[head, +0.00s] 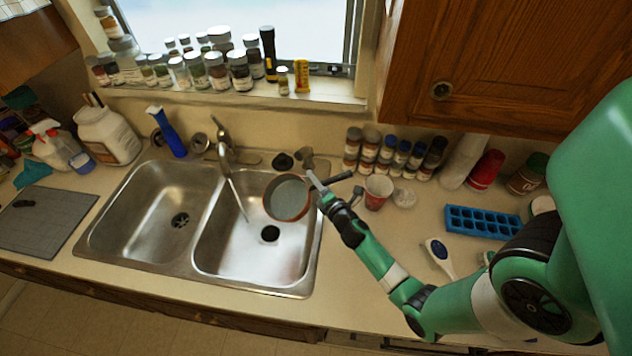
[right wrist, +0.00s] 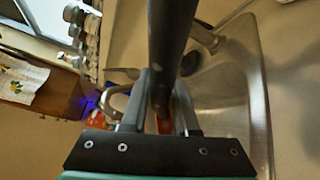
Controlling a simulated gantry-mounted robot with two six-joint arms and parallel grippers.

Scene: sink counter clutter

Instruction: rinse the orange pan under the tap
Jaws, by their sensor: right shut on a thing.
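The orange pan (head: 287,198) has a grey inside and a dark handle. It is held over the back right part of the right sink basin (head: 222,248). My right gripper (head: 318,186) is shut on the pan's handle, which also runs between the fingers in the right wrist view (right wrist: 168,50). The metal tap (head: 226,150) stands behind the sink, its spout reaching over the right basin. The spout's end lies left of the pan and apart from it in the picture. I cannot tell whether water runs. My left gripper is not in view.
A red cup (head: 378,191) and several spice jars (head: 388,158) stand right of the pan. A blue ice tray (head: 482,221) and a brush (head: 440,257) lie on the right counter.

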